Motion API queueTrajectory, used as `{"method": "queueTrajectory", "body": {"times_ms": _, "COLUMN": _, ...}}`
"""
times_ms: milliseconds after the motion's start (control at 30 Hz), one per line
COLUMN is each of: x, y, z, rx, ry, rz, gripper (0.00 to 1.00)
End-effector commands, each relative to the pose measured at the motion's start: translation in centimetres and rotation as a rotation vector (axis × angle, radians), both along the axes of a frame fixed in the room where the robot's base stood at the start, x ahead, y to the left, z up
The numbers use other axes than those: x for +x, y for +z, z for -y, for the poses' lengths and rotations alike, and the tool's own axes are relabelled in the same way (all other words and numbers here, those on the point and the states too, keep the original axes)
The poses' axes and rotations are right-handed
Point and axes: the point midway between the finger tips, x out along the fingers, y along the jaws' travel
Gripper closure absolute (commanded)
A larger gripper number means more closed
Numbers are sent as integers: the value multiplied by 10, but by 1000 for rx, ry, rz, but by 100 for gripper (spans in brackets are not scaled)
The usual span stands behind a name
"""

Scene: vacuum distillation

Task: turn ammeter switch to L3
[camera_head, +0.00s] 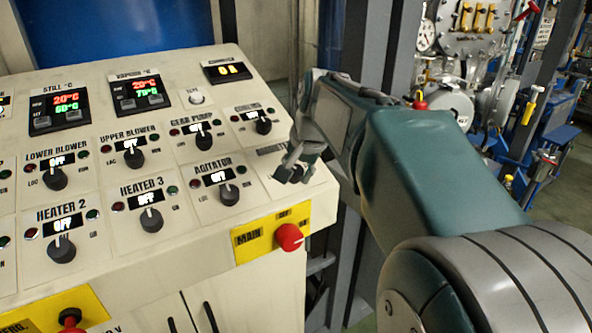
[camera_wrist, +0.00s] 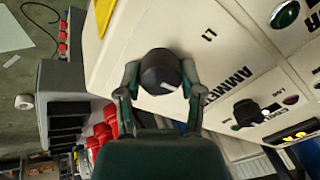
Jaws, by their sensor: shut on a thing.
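The ammeter switch is a round black knob (camera_wrist: 160,70) on the cream panel, between my gripper's fingers in the wrist view. A short white pointer line on it points toward the lower right of that view. The sideways label AMMETER is partly visible beside it, with an L1 mark above right; I cannot see an L3 mark. In the head view my gripper (camera_head: 303,158) is at the panel's right edge, right of the agitator switch, and largely hides the ammeter knob. My gripper (camera_wrist: 161,74) is shut on the knob, one finger on each side.
The agitator switch (camera_head: 229,193) is just left of my gripper. A red main switch (camera_head: 289,237) on a yellow plate sticks out below it. Several other knobs and displays fill the cream panel (camera_head: 185,238). Grey posts (camera_head: 366,60) stand behind my arm.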

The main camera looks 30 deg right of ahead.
Motion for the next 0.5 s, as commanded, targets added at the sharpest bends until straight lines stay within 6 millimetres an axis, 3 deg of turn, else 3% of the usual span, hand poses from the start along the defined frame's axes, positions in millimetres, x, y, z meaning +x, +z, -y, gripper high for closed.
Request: {"method": "queueTrajectory", "body": {"times_ms": 500, "x": -2, "y": -5, "z": -1, "rx": 184, "ry": -454, "rz": -19, "gripper": 98}}
